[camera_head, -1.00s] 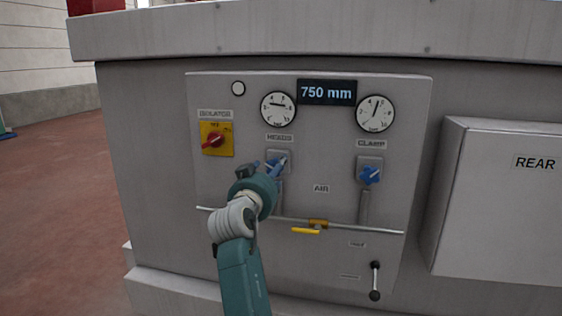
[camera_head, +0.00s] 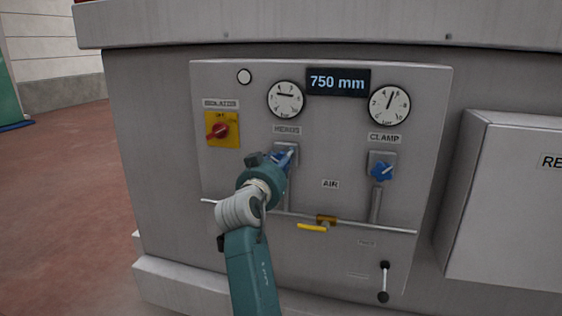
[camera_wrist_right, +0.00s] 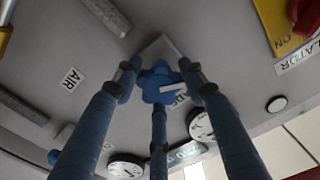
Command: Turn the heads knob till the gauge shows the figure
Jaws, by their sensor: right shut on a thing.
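The blue HEADS knob (camera_wrist_right: 160,86) has a white mark and is framed by the three fingers of my right gripper (camera_wrist_right: 162,80) in the right wrist view. The gripper is shut on it. In the head view my right gripper (camera_head: 281,162) covers most of this knob, below the HEADS label (camera_head: 287,130). The HEADS gauge (camera_head: 286,99) is above it, its dark needle lying nearly level and pointing left; its figures are too small to read surely. My left gripper is not in view.
The panel (camera_head: 340,205) also carries a display reading 750 mm (camera_head: 338,82), a CLAMP gauge (camera_head: 390,105), a blue CLAMP knob (camera_head: 382,171), a red isolator switch (camera_head: 218,131) on yellow, a yellow AIR lever (camera_head: 312,227) and a black-knobbed lever (camera_head: 384,282). A grey box (camera_head: 505,210) juts out right.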

